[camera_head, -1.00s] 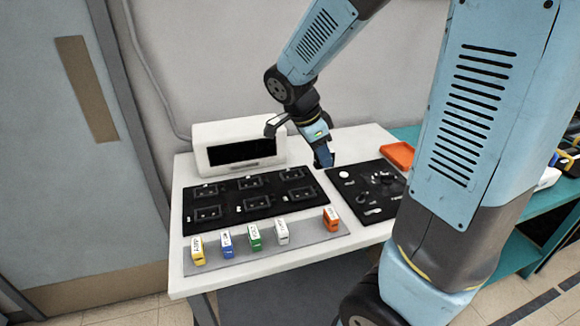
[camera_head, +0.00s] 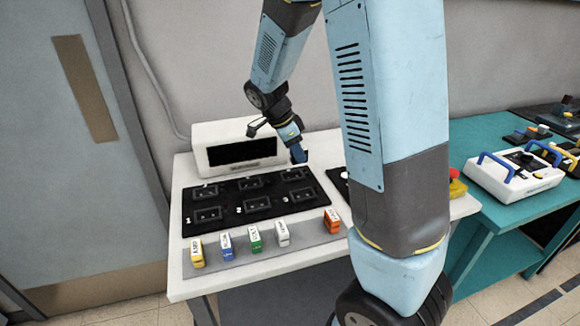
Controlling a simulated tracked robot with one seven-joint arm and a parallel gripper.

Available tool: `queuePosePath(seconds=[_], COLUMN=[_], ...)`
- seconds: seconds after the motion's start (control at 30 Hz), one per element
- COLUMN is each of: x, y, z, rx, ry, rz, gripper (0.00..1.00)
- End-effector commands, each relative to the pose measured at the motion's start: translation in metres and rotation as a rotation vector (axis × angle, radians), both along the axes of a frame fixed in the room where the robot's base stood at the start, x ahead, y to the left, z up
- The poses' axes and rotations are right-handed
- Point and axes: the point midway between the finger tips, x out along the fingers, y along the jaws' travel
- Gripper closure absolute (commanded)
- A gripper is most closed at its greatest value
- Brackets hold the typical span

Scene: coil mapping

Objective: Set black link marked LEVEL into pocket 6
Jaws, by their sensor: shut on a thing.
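My gripper (camera_head: 298,155) is above the back right corner of the black pocket board (camera_head: 228,205), with its blue fingers pointing down. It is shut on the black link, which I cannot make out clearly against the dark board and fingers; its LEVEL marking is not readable. The board has two rows of three framed pockets. The front right pocket (camera_head: 301,195) looks empty, and the back right pocket (camera_head: 291,174) is just below and left of the gripper.
On a grey strip (camera_head: 190,266) in front stand yellow (camera_head: 197,254), blue (camera_head: 227,245), green (camera_head: 256,240), white (camera_head: 283,234) and orange (camera_head: 332,222) links. A white box with a dark screen (camera_head: 240,151) stands behind the board. My arm hides the table's right part.

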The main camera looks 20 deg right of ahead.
Motion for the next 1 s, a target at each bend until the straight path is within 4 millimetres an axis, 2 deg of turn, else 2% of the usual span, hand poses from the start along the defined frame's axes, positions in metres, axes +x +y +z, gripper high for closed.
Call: queuePosePath(seconds=[0.1,0.3,0.57,0.8,1.0], x=[0.012,0.026,0.034,0.033,0.034], y=[0.002,0.005,0.006,0.007,0.007], z=[-0.017,-0.032,-0.042,-0.071,-0.072], rx=[-0.001,-0.001,-0.001,0.0,0.0], ry=[0.003,0.001,0.002,0.002,0.0], rz=[-0.001,-0.001,-0.001,-0.001,0.0], gripper=[1.0,1.0,1.0,1.0,1.0])
